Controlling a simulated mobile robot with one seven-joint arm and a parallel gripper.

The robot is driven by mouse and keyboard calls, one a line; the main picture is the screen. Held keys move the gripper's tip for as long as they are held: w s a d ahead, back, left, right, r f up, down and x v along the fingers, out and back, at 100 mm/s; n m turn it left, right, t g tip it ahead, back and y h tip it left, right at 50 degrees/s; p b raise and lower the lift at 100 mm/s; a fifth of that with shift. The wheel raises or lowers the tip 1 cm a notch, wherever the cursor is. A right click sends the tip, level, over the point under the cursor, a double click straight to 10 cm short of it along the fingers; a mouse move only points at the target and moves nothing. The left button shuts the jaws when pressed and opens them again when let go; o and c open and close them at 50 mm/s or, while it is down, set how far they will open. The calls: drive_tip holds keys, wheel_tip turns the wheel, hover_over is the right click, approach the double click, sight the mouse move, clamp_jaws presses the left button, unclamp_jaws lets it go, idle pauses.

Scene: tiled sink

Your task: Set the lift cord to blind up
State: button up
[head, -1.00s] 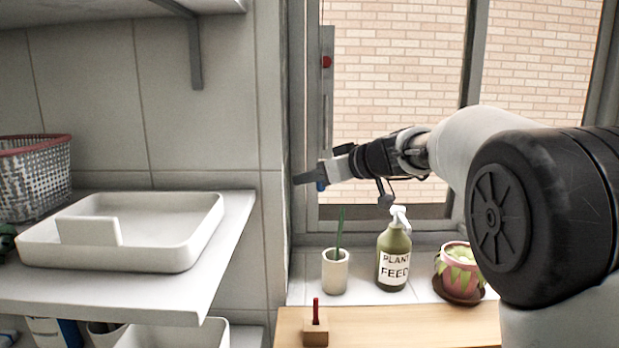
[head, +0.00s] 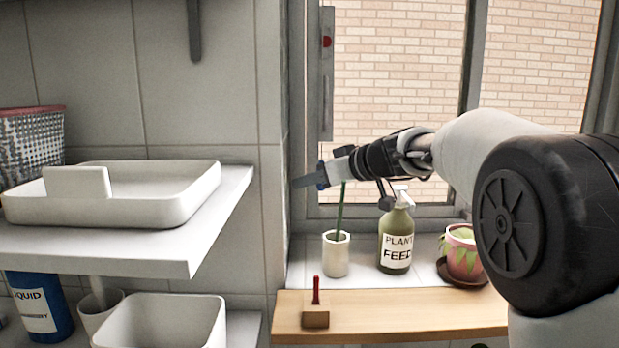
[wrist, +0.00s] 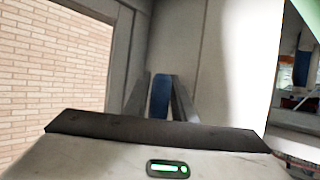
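In the head view a narrow grey upright strip (head: 327,110) with a red knob (head: 327,42) near its upper part stands at the window's left edge. I cannot tell for sure that it is the lift cord. No blind or loose cord shows. My gripper (head: 305,182) is below the strip's lower end, apart from it, pointing left to the tiled corner. In the wrist view its two grey fingers (wrist: 160,97) stand apart with a blue piece (wrist: 160,93) between them. I cannot tell whether that piece is held or part of the gripper.
Below my gripper are a white cup (head: 336,262) with a green stick, a plant feed bottle (head: 396,243) and a potted plant (head: 463,262). A wooden block with a red peg (head: 316,316) is in front. A shelf (head: 205,215) bears a white tray (head: 140,207) at left.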

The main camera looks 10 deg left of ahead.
drive_tip(key=shift+r, duration=0.15)
wheel_tip(320, 180, up, 10)
drive_tip(key=p, duration=0.2)
idle(0.4)
